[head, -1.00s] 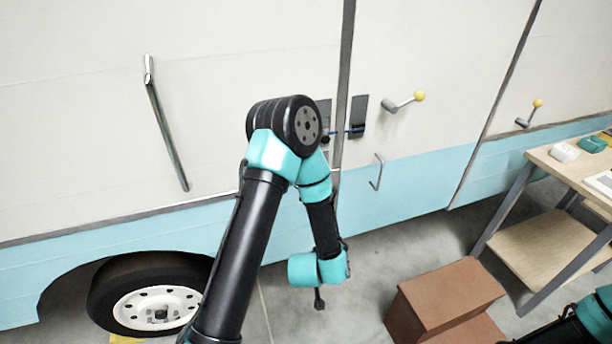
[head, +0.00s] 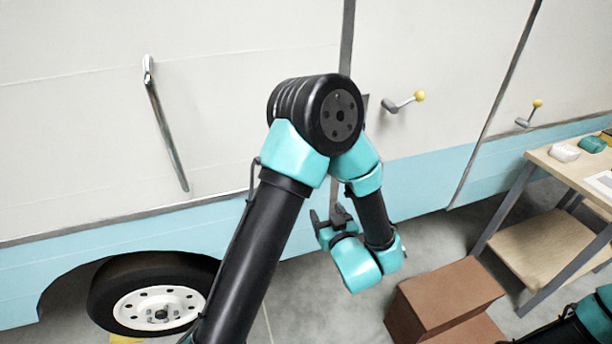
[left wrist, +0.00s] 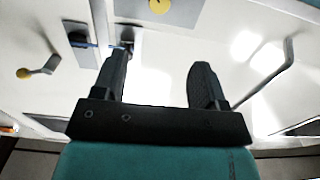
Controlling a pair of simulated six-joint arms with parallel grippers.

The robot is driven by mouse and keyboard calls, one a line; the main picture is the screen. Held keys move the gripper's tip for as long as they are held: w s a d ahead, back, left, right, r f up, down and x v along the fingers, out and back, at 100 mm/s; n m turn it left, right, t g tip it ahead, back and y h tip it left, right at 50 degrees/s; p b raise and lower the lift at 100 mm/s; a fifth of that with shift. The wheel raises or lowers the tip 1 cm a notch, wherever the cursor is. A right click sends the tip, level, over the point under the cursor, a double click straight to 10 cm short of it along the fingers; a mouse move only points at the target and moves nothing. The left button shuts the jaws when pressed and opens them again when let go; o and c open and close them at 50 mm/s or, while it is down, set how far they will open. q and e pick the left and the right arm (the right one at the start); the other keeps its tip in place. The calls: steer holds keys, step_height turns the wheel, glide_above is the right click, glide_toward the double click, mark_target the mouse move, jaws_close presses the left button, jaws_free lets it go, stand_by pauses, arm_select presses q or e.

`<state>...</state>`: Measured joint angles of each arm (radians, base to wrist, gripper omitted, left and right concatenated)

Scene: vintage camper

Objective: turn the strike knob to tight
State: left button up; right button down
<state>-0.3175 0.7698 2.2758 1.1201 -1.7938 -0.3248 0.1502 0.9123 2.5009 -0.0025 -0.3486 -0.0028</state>
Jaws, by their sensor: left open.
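In the left wrist view, a round yellow piece (left wrist: 158,7) sits on a grey plate at the top edge, partly cut off. It may be the strike knob; no label is readable. Dark latch plates (left wrist: 78,42) with a thin blue piece lie left of it. My left gripper (left wrist: 160,64) is open and empty, its two black fingers apart in front of the white panel. In the head view, the left gripper (head: 328,214) is low beside the camper's lower side, partly behind my wrist. My arm hides the latch area there. My right gripper is out of view.
Two yellow-tipped levers, a near one (head: 403,102) and a far one (head: 530,114), stick out from the camper. A long grab bar (head: 166,125) is at left. Brown boxes (head: 455,298) stand on the floor, and a wooden table (head: 570,165) is at right.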

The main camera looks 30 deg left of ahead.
arm_select(q)
steer(key=x, duration=1.7)
steer(key=shift+w+a, duration=0.2)
steer(key=c, duration=0.9)
